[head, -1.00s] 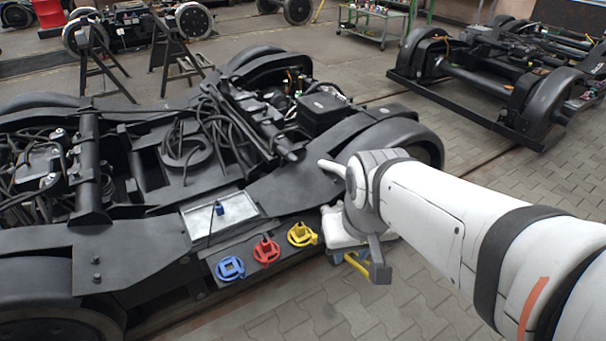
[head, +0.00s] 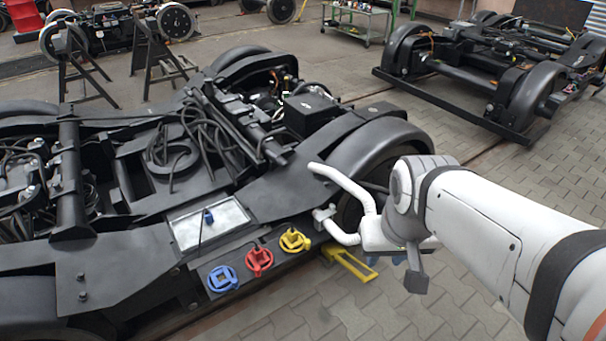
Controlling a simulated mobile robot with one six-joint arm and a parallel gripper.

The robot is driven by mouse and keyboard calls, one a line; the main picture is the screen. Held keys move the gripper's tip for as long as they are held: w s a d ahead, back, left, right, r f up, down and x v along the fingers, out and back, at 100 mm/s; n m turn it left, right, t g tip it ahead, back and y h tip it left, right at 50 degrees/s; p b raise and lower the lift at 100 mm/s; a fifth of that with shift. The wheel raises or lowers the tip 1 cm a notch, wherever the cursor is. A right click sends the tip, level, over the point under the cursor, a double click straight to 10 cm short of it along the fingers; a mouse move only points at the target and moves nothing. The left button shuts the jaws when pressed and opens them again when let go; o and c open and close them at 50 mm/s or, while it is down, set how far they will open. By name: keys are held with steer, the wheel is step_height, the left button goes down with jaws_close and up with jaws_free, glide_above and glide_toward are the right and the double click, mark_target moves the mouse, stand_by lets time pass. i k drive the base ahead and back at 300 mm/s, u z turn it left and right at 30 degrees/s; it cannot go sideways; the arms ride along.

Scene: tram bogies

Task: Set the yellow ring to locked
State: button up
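The yellow ring (head: 284,246) is the rightmost of three coloured rings on the dark side plate of the near bogie. It sits around a yellow plug (head: 293,236) with a dark cable; its small tabs show, but I cannot tell its locked state. My gripper (head: 316,190) is up and to the right of the yellow ring, near the bogie wheel. Its two white curved fingers are spread apart and point left, with nothing between them. It appears apart from the yellow ring.
A red ring (head: 259,272) and a blue ring (head: 222,289) sit left of the yellow one. Above them is a shallow metal tray (head: 183,228) with a blue plug (head: 208,217). A yellow bracket (head: 352,265) projects low under my gripper. Paved floor (head: 400,315) is free at front right.

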mark_target(306, 245)
steer(key=u, duration=0.05)
steer(key=i, duration=0.95)
steer(key=z, duration=0.1)
